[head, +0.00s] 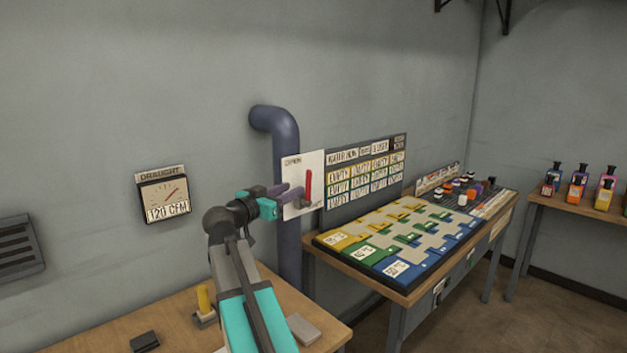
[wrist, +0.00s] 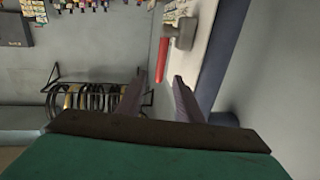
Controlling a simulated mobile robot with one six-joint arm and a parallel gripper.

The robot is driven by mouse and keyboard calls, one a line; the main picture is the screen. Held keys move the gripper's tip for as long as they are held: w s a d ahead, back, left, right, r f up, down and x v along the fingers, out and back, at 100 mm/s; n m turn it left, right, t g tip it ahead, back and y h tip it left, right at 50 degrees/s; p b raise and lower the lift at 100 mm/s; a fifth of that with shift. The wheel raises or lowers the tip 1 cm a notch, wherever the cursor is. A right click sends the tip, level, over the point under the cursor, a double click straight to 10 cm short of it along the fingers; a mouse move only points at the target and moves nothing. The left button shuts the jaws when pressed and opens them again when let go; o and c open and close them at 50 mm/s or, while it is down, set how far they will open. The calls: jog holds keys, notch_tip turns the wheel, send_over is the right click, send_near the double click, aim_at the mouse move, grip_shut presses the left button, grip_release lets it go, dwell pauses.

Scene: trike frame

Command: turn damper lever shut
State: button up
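The damper lever is a red handle (head: 308,186) on a white plate (head: 290,170) fixed to the blue-grey pipe. In the head view it stands upright, near a label that reads "OPEN". In the wrist view the red lever (wrist: 162,58) lies ahead of my fingers, joined to a grey hub (wrist: 183,33) on the plate. My gripper (head: 288,198) is just left of the lever in the head view.
A draught gauge (head: 164,195) on the wall reads 120 CFM. The blue pipe (head: 286,240) runs down behind my arm. A table with a coloured board (head: 405,235) stands to the right. A workbench (head: 180,310) with a yellow-handled item (head: 204,302) lies below my arm.

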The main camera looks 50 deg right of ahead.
aim_at(308, 188)
jog(key=shift+d, duration=0.1)
jog(key=w+d+p, duration=0.1)
jog(key=d+p, duration=0.2)
jog(key=d, duration=1)
jog(key=shift+w+d, duration=0.2)
jog(key=shift+w, duration=0.15)
grip_shut()
